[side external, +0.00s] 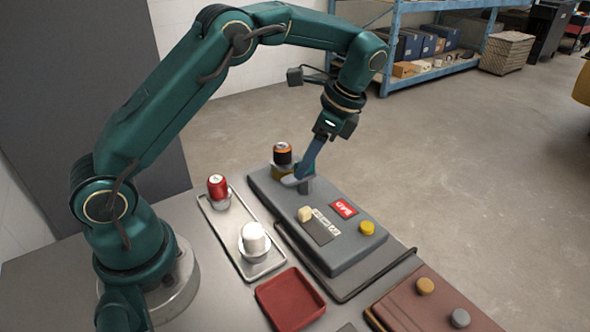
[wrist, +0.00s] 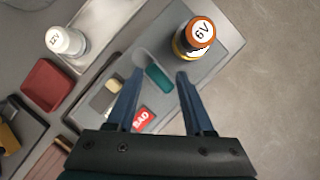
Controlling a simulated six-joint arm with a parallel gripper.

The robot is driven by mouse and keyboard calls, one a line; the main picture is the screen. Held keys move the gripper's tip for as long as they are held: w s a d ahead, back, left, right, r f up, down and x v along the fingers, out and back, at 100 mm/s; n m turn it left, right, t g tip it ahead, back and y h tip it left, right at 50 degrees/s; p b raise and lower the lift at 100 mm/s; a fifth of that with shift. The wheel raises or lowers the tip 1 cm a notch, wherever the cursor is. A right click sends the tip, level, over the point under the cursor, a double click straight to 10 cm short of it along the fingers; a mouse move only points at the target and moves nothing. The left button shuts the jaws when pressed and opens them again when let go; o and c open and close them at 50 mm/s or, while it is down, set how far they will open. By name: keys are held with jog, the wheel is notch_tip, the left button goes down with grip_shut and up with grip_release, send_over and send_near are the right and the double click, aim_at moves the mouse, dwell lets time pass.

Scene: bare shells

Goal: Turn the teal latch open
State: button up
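The teal latch (wrist: 158,79) is a short rounded bar on the grey panel (wrist: 185,85), seen in the wrist view between my gripper's fingertips. In the side view only a bit of teal (side external: 311,168) shows behind a finger. My gripper (wrist: 160,73) is open, with one blue finger on each side of the latch; a gap shows on both sides, and I cannot tell if either touches. In the side view my gripper (side external: 303,174) points down, low over the panel's far end. A pale grey rounded piece (side external: 292,181) lies by the fingertip.
An orange-topped 6V cell (wrist: 198,38) stands close beside the latch. A red tray (side external: 290,300) is in front. A red BAD label (side external: 344,208) and yellow knob (side external: 367,228) are on the panel.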

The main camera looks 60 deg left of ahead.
jog(key=m+t+y, duration=0.1)
jog(key=m, duration=0.3)
jog(key=shift+s, duration=0.15)
jog(key=m+t, duration=0.1)
jog(key=m, duration=0.3)
jog(key=shift+s+t, duration=0.1)
jog(key=shift+t, duration=0.3)
jog(key=s+d+r+n+t+h, duration=0.1)
jog(key=s+r+n, duration=0.15)
jog(key=r, duration=0.35)
jog(key=s+d+r+n+t+h, duration=0.1)
jog(key=s+r+n+t, duration=0.1)
jog(key=s+r, duration=0.3)
jog(key=s+d+f+n+t+h, duration=0.2)
jog(key=s+n, duration=0.6)
jog(key=n, duration=0.4)
jog(key=shift+d+f, duration=0.7)
jog(key=shift+d, duration=0.05)
jog(key=shift+m, duration=0.25)
